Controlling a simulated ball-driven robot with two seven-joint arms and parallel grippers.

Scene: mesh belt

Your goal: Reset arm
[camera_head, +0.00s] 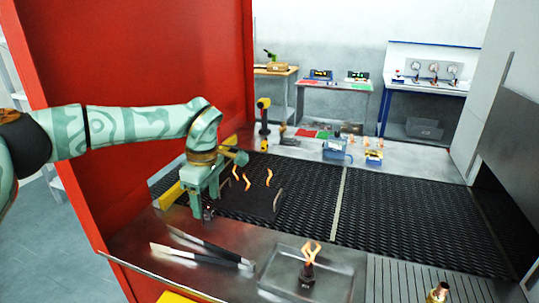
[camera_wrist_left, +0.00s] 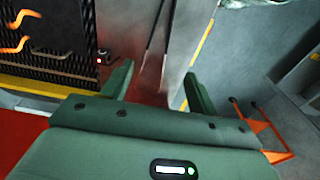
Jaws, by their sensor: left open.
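My left arm comes in from the left in the head view, and my left gripper (camera_head: 205,207) hangs pointing down at the near left edge of the belt. Its two green fingers are apart with nothing between them. In the left wrist view the open fingers (camera_wrist_left: 158,86) show with a gap over the metal ledge, and the long tongs lie below and beyond them. My right gripper is not in view.
Several glowing orange bent pieces (camera_head: 269,178) lie on a dark tray by the mesh belt (camera_head: 390,215). Tongs (camera_head: 205,250) lie on the front metal ledge. A shallow metal tray (camera_head: 340,278) holds a dark holder with a glowing piece (camera_head: 309,255). A red wall (camera_head: 150,60) stands behind my arm.

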